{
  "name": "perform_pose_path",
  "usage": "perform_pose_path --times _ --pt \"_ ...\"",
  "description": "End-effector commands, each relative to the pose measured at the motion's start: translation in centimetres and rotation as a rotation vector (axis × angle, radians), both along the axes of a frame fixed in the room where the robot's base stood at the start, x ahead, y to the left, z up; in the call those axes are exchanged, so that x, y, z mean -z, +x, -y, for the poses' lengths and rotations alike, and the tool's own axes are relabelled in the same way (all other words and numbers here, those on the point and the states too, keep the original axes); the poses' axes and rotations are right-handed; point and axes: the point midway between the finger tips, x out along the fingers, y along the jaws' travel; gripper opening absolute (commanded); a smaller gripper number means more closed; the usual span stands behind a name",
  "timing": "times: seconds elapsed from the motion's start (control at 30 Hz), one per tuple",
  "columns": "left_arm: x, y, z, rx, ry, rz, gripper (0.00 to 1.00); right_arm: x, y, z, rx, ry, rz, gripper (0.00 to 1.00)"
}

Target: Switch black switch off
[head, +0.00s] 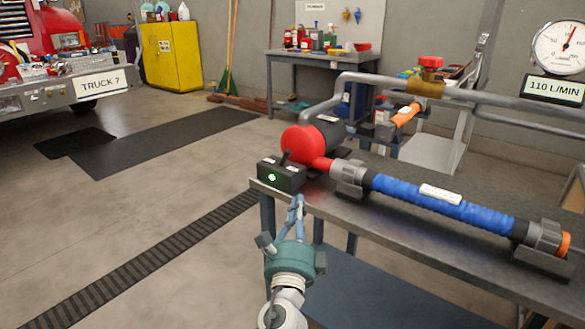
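The black switch is a small black box (280,177) at the near left corner of the grey bench. Its toggle lever (285,157) stands up from the top, and a green light (272,178) glows on its front. My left gripper (298,200) is just below and to the right of the box in the picture, with its fingers pointing up toward it. The fingertips look drawn together and hold nothing that I can see. I cannot tell its exact gap to the bench edge. My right gripper is not in view.
A red and black pump (308,145) stands behind the switch. A blue hose (440,204) lies along the grey bench (400,232). A grey pipe with a red valve (431,63) runs above. A gauge (559,47) hangs over a "110 L/MIN" sign.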

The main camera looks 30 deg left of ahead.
Motion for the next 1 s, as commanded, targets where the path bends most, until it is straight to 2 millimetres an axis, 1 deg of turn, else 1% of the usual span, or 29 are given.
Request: perform_pose_path --times 0.17,0.27,0.37,0.43,0.7,0.77,0.9,1.0 --pt "0.0 0.1 0.0 0.000 -0.002 -0.002 0.00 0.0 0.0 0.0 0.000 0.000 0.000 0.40" --pt "-0.1 0.5 -0.2 0.001 -0.002 -0.002 0.00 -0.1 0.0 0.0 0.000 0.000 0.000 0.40" --pt "-0.5 1.6 -0.7 0.001 -0.001 0.000 0.00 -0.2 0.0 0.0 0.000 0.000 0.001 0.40" --pt "-0.9 2.7 -1.3 0.002 0.000 0.001 0.00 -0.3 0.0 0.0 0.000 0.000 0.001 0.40" --pt "-2.2 7.8 -3.8 0.000 -0.001 0.000 0.00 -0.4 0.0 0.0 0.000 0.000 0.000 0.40" --pt "-2.5 8.8 -4.3 0.001 -0.002 0.000 0.00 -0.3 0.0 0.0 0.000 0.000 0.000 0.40" --pt "-3.5 9.3 -6.2 0.001 0.000 -0.001 0.00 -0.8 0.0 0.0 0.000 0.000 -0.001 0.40" --pt "-3.8 9.6 -7.1 0.001 -0.002 -0.003 0.00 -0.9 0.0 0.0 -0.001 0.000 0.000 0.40"
